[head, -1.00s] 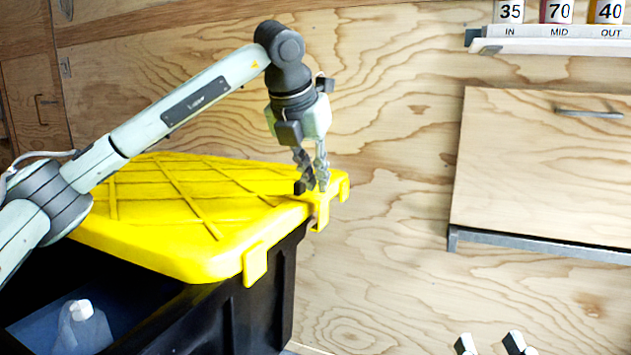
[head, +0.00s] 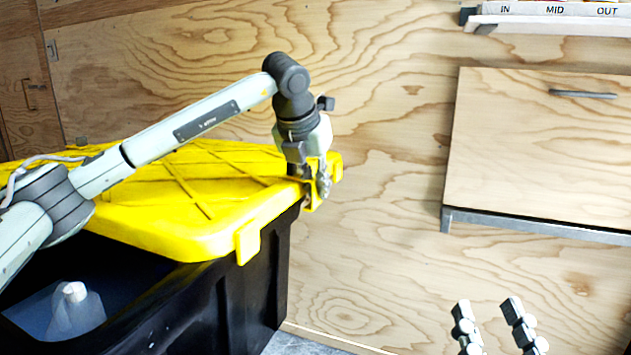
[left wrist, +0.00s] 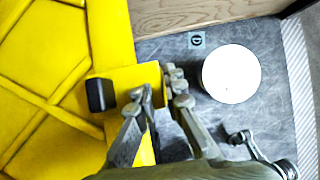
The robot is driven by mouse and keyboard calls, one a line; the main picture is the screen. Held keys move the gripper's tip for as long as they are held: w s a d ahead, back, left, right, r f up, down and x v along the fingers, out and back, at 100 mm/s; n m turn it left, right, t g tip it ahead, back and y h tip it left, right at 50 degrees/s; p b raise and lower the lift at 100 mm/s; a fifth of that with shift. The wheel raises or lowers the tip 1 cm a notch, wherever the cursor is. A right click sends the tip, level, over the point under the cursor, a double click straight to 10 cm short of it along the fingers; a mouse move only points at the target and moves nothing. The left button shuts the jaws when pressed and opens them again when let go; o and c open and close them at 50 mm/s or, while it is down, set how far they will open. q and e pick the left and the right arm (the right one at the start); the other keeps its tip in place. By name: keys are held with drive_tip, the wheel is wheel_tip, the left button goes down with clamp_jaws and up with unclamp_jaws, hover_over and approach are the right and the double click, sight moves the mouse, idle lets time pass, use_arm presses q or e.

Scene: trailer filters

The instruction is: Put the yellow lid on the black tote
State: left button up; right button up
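The yellow lid (head: 215,215) lies over the back of the black tote (head: 245,310), leaving the near side open. Its ribbed top and edge tab also show in the left wrist view (left wrist: 45,75). My left gripper (head: 312,180) points down at the lid's right edge tab. In the left wrist view its fingers (left wrist: 157,88) are slightly apart, one over the tab and one at its outer edge; whether they press on it is unclear. One fingertip is partly hidden in the head view. My right gripper (head: 492,312) is empty, fingers apart, at the bottom right.
A translucent container with a white cap (head: 75,305) is inside the tote. A wooden cabinet (head: 545,150) and a shelf (head: 540,22) are on the plywood wall at right. A white round thing (left wrist: 231,74) stands on the grey floor beside the tote.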

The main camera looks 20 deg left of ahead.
use_arm(q)
clamp_jaws()
idle(0.4)
